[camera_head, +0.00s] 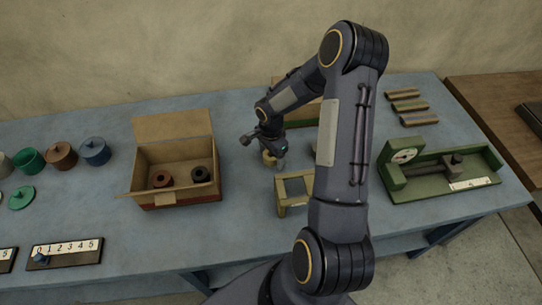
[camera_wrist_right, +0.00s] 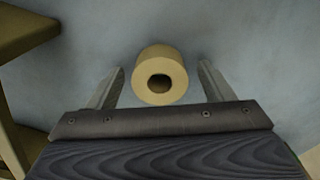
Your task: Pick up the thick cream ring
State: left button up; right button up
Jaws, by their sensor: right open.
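The thick cream ring (camera_wrist_right: 160,72) lies on the blue table in the right wrist view, its dark hole facing the camera. My right gripper (camera_wrist_right: 160,85) is open, with one finger on each side of the ring and a visible gap on both sides. In the head view the ring (camera_head: 268,158) shows as a small cream patch under my right gripper (camera_head: 272,156), partly hidden by it. My left gripper is not in view.
An open cardboard box (camera_head: 142,178) with two dark rings stands left of my right gripper. A small wooden stand (camera_head: 283,205) is just in front. A green measuring device (camera_head: 430,185) is at the right. Lidded pots (camera_head: 62,155) stand far left.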

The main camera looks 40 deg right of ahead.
jog(key=shift+c, duration=0.2)
jog(key=c, duration=1)
jog(key=shift+r, duration=0.1)
